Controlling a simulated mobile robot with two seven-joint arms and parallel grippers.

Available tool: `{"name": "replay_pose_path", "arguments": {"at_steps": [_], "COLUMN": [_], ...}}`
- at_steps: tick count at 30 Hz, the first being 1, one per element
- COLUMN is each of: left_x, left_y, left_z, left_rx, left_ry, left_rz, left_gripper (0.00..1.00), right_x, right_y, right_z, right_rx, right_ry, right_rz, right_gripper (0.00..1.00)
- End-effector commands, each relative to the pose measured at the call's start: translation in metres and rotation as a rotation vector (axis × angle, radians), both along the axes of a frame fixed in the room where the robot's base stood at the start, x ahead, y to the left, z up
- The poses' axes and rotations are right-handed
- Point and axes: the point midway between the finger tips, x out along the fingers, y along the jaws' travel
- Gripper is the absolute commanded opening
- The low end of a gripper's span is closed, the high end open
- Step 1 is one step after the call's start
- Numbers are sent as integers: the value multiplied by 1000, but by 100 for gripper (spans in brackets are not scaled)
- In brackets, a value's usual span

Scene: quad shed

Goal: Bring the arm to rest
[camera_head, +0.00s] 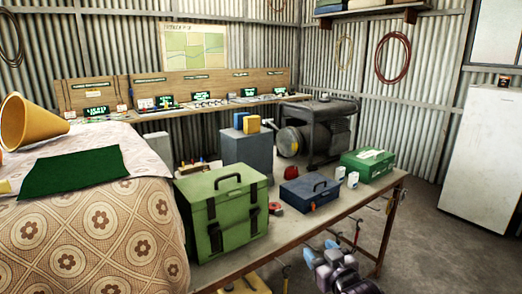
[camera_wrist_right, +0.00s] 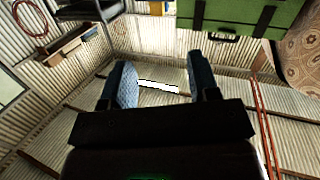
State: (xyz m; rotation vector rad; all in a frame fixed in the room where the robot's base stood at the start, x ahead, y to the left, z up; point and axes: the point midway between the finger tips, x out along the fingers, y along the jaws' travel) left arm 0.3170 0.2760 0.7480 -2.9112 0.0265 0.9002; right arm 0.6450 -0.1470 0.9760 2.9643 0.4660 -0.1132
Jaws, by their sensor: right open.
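My right gripper (camera_head: 319,250) hangs in front of the workbench's near edge at the bottom of the head view, with its blue fingertips apart. The right wrist view shows the same gripper (camera_wrist_right: 160,82) open, with nothing between its fingers. Behind the gap there are corrugated walls and a small white strip. The rest of my right arm runs out of the bottom of the head view. My left gripper is not in view.
A patterned cloth (camera_head: 95,240) covers a surface at left. Open floor (camera_head: 432,225) lies right, before a white cabinet (camera_head: 480,150).

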Motion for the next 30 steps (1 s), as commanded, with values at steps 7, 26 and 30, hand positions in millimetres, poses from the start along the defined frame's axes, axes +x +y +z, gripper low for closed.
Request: {"name": "replay_pose_path", "arguments": {"at_steps": [7,26,30], "left_x": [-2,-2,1], "left_y": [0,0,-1], "left_z": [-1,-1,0], "left_rx": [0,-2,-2], "left_ry": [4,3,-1], "left_rz": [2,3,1], "left_gripper": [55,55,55], "right_x": [-76,-301,-324], "right_y": [-45,-124,-127], "right_z": [-66,-215,-226], "right_rx": [-8,-46,-50], "right_ry": [66,452,496], "right_rz": [-100,-306,-320], "right_gripper": [55,55,55]}}
